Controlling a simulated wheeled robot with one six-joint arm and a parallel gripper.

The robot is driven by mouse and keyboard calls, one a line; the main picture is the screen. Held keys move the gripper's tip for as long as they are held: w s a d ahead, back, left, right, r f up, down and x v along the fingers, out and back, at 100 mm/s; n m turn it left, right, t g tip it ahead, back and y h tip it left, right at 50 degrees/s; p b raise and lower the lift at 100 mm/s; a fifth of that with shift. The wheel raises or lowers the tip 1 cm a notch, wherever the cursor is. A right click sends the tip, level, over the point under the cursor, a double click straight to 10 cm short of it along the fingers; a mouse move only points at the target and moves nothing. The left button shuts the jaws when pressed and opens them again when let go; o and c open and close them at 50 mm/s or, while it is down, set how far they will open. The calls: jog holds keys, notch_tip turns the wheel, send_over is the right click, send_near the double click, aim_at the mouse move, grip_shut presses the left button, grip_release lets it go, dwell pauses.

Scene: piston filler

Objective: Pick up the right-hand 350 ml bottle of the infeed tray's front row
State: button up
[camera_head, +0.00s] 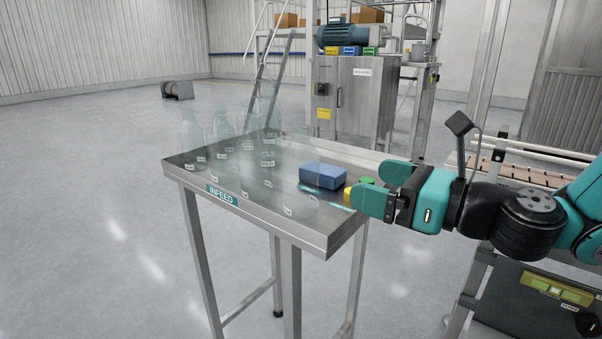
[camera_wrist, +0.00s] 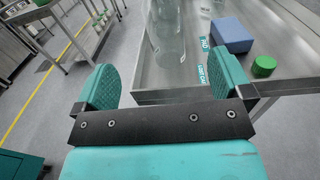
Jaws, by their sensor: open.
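Clear, see-through bottles stand upright in rows on the steel infeed tray (camera_head: 180,165), and their outlines are faint. The right-hand bottle of the front row (camera_head: 287,190) seems to be near the tray's front right corner; its size cannot be read. My gripper (camera_head: 384,188) is open and empty, off the tray's right edge, with its fingers pointing left toward the bottles. In the wrist view, my open gripper (camera_wrist: 166,85) has a clear bottle (camera_wrist: 168,40) ahead between its fingers, apart from them. Whether it is the same bottle I cannot tell.
A blue block (camera_head: 323,176) lies on the tray, with a green round piece (camera_head: 367,181) and a yellow piece (camera_head: 348,193) near my fingers. The block shows in the wrist view (camera_wrist: 232,36). A steel machine (camera_head: 355,100) stands behind.

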aim_at(314, 165)
jog(key=p+x, duration=0.5)
jog(key=x, duration=0.4)
jog(key=shift+s+r+p, duration=0.1)
jog(key=shift+s+p, duration=0.05)
jog(key=shift+p, duration=0.25)
jog(key=shift+w+p+x, duration=0.2)
jog(key=shift+p+x, duration=0.5)
jog(key=shift+x, duration=2.1)
jog(key=shift+d, duration=0.15)
jog(key=shift+c, duration=0.4)
jog(key=c, duration=0.9)
